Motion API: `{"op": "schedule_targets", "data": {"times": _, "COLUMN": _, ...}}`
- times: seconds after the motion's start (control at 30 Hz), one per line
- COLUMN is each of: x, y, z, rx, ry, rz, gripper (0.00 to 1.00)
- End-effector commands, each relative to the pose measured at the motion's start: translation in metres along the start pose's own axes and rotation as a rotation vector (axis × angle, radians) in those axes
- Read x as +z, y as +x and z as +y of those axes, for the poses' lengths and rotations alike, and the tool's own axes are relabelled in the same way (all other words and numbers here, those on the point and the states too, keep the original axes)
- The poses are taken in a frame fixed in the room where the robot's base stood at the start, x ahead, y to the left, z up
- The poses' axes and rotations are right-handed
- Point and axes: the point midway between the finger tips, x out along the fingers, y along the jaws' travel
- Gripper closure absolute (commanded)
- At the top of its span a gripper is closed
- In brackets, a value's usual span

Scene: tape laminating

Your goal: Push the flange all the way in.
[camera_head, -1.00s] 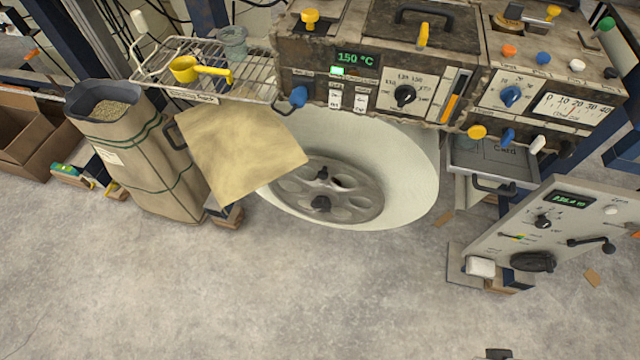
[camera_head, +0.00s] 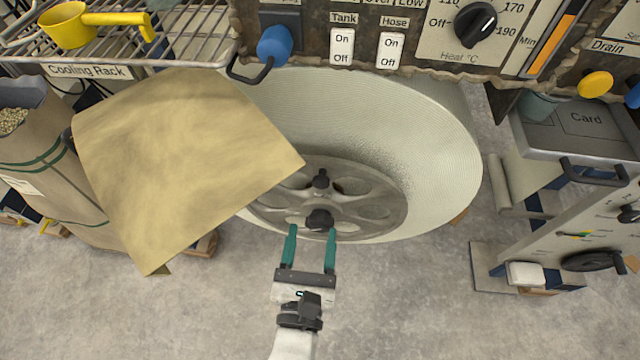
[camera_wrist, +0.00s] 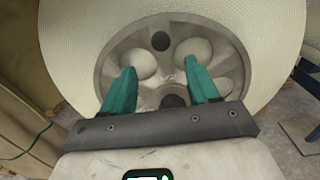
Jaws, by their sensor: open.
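The flange (camera_head: 365,210) is a round grey metal disc with several holes and two dark knobs. It sits in the lower middle of the large cream tape roll (camera_head: 440,150). In the wrist view the flange (camera_wrist: 183,38) faces my gripper inside the roll's ring. My gripper (camera_head: 311,230) has teal fingers, is open and empty, and points at the flange's lower knob (camera_head: 319,220). In the wrist view the fingertips (camera_wrist: 160,70) overlap the flange, with a dark knob low between them. I cannot tell whether the fingers touch the flange.
A tan sheet (camera_head: 180,160) hangs left of the roll, close to the flange. The machine panel (camera_head: 420,40) overhangs the roll. A grey Card tray (camera_head: 580,130) and a tilted control panel (camera_head: 590,240) stand at the right. The floor in front is clear.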

Motion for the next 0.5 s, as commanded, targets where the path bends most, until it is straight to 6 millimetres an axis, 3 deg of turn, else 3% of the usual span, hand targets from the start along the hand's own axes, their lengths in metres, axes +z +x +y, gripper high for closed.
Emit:
{"op": "schedule_targets", "data": {"times": 0.17, "x": 0.001, "y": 0.019, "z": 0.000, "rx": -0.001, "ry": -0.001, "rz": -0.004, "gripper": 0.41}}
{"op": "schedule_targets", "data": {"times": 0.5, "x": 0.000, "y": 0.080, "z": -0.001, "rx": -0.004, "ry": 0.001, "rz": -0.002, "gripper": 0.41}}
